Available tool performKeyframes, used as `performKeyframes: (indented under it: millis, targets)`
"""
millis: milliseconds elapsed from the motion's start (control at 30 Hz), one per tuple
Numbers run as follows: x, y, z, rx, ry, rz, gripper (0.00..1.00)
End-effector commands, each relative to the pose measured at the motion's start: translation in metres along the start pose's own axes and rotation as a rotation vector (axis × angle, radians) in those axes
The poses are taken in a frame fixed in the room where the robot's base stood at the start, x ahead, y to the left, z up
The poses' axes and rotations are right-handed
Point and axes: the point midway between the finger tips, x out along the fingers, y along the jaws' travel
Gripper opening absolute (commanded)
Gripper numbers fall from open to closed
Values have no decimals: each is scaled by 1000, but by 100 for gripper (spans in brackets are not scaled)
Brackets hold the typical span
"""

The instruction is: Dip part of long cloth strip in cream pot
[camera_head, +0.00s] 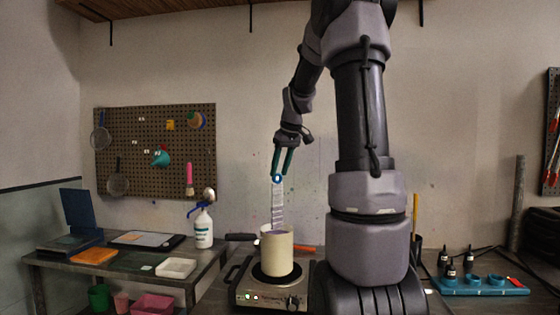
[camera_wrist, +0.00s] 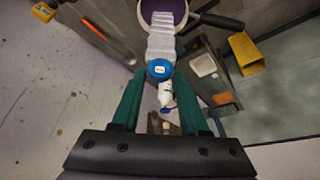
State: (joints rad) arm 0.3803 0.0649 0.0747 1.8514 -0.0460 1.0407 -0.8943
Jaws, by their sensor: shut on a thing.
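My gripper (camera_head: 282,166) is shut on the blue round clip (camera_head: 277,179) at the top of a long pale cloth strip (camera_head: 277,205). The strip hangs down, and its lower end goes into the mouth of the cream pot (camera_head: 278,255). The pot stands upright on a hot plate (camera_head: 268,292). In the wrist view, the blue clip (camera_wrist: 160,69) sits between the green fingers, and the strip (camera_wrist: 162,38) runs to the pot, where purple liquid (camera_wrist: 165,8) shows. How deep the strip's end goes is hidden by the pot's wall.
A dark handle (camera_head: 241,237) sticks out left of the pot. A side table at left holds a white spray bottle (camera_head: 203,228), a white tray (camera_head: 176,268) and an orange slab (camera_head: 94,256). A blue rack (camera_head: 480,286) with small bottles stands at right.

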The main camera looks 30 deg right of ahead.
Motion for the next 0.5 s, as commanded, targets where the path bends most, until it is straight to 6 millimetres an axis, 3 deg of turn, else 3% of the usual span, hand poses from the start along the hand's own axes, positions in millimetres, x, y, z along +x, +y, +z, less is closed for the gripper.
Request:
performKeyframes:
  millis: [500]
  targets:
    - [44,0,18,-1,-1,0,0]
